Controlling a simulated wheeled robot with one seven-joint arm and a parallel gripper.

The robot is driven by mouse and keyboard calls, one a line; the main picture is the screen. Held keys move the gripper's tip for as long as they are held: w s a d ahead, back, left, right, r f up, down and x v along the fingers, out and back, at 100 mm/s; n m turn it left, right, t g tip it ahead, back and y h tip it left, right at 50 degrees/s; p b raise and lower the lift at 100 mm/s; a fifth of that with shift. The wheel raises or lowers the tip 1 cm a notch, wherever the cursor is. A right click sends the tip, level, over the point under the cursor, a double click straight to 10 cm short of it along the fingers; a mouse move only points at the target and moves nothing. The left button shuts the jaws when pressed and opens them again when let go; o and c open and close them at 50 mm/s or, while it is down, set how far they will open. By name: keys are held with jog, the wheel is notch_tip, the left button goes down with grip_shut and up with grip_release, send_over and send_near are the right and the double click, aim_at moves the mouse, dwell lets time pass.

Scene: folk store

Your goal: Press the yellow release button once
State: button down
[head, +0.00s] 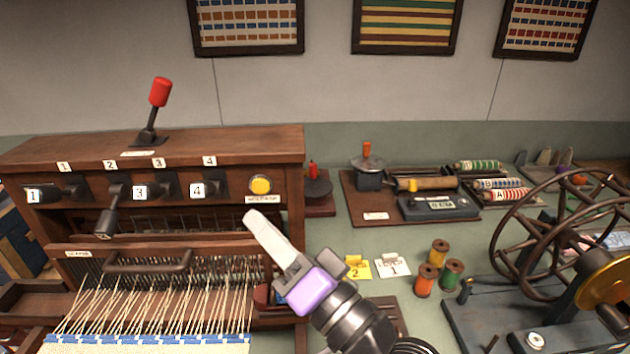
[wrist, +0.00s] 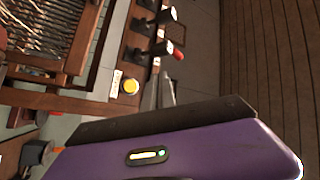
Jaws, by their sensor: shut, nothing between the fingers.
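The round yellow release button (head: 260,184) sits on the right end of the wooden loom's front panel, above a small white label. It also shows in the wrist view (wrist: 130,86), beside its label. My gripper (head: 255,220) is shut and empty, with its pale fingers pointing up and left. In the head view its tips appear just below the button; a gap shows between them and the button in the picture. I cannot tell the depth between them. In the wrist view the purple gripper body fills the lower part, and the fingers are mostly hidden.
Numbered levers (head: 197,189) stand left of the button, and a red-handled lever (head: 159,95) rises from the loom top. Warp threads (head: 160,300) spread below. Thread spools (head: 438,253), number cards (head: 391,267) and a spoked wheel (head: 560,240) stand to the right.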

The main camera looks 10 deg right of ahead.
aim_at(260, 187)
jog(key=shift+s+a+f+g, duration=0.15)
jog(key=shift+f+g, duration=0.1)
jog(key=shift+f, duration=0.15)
jog(key=shift+s+a+f+g, duration=0.1)
jog(key=shift+f+g, duration=0.15)
jog(key=shift+f, duration=0.15)
jog(key=shift+w, duration=0.1)
jog(key=w+b, duration=0.2)
jog(key=w, duration=0.6)
jog(key=shift+w+b, duration=0.3)
jog(key=shift+w+d, duration=0.1)
dwell(1.5)
jog(key=shift+w, duration=0.3)
